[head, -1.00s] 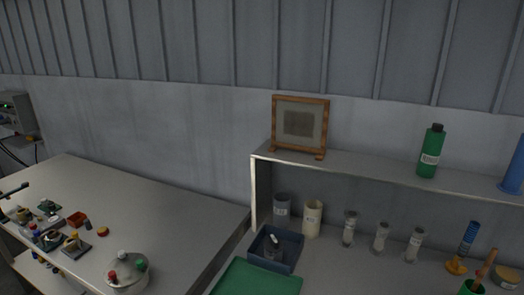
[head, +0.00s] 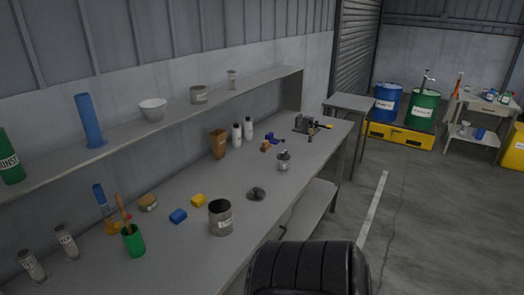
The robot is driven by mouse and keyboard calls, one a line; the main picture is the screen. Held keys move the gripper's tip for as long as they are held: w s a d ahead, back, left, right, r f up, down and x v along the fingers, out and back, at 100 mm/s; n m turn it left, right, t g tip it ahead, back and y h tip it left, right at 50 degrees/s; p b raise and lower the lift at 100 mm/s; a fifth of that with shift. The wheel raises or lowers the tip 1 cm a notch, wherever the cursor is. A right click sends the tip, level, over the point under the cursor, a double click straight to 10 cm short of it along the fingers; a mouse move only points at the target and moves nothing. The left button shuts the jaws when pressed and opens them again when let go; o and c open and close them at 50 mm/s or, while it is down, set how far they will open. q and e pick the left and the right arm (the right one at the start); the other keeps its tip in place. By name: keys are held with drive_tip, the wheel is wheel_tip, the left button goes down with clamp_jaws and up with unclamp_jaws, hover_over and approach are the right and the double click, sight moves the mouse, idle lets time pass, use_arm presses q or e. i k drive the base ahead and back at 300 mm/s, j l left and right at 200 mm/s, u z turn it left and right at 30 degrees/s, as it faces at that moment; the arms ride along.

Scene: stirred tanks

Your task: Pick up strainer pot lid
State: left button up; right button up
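A grey metal pot (head: 220,217) with a pale label and an open top stands near the front edge of the long bench. A small dark grey round piece (head: 257,194) with a raised middle lies on the bench to the right of it. It may be a lid, but it is too small to tell. A small metal vessel (head: 284,161) stands farther along the bench; its top is unclear. Neither of my grippers is in view.
The bench (head: 185,250) also holds a green cup (head: 134,241), blue and yellow blocks, and white bottles (head: 243,130). A shelf (head: 180,110) runs above its back. A black padded chair back (head: 305,268) stands in front. Open floor (head: 420,220) lies right.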

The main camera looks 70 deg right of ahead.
sight(254, 194)
drive_tip(key=z, duration=2)
drive_tip(key=l+u, duration=0.1)
drive_tip(key=u, duration=0.6)
drive_tip(key=l+u, duration=0.4)
drive_tip(key=l, duration=0.35)
drive_tip(key=l+u, duration=0.4)
drive_tip(key=l, duration=0.4)
drive_tip(key=k+l+u, duration=0.15)
drive_tip(key=l+u, duration=0.25)
drive_tip(key=l, duration=0.3)
